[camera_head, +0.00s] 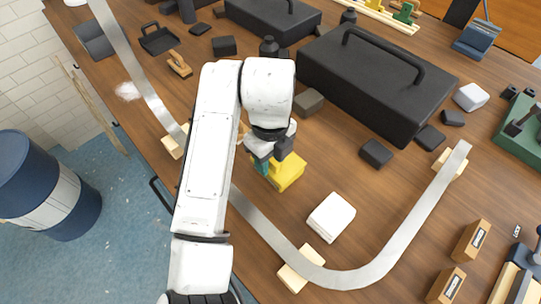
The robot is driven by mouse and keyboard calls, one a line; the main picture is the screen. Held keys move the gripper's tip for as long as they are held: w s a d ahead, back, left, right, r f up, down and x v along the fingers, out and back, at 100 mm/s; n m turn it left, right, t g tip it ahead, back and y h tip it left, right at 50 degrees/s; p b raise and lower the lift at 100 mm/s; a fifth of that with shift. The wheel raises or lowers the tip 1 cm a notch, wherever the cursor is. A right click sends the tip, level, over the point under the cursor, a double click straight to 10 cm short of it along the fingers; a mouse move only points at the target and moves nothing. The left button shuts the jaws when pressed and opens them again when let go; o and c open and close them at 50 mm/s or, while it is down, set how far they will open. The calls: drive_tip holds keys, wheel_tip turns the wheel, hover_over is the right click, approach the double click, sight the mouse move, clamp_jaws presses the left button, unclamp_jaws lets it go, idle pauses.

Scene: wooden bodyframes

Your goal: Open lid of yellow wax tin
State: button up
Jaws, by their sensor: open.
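The yellow wax tin (290,174) sits on the wooden bench near the middle of the view. It is a small yellow box, and its left and upper parts are hidden behind my gripper. My gripper (264,167) is over the tin's left side, at the end of my white arm. Its fingers are dark with a teal patch and partly hidden by the wrist. The gripper is open; I cannot tell whether it touches the tin. I cannot make out the lid's edge.
A curved pale metal strip (395,258) on wooden blocks runs around the tin. A white block (331,217) lies to the lower right. Large black toolboxes (375,85) stand behind, with small dark blocks (375,153) near them. A blue barrel (45,185) stands on the floor at left.

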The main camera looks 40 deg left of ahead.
drive_tip(key=shift+c, duration=0.3)
clamp_jaws()
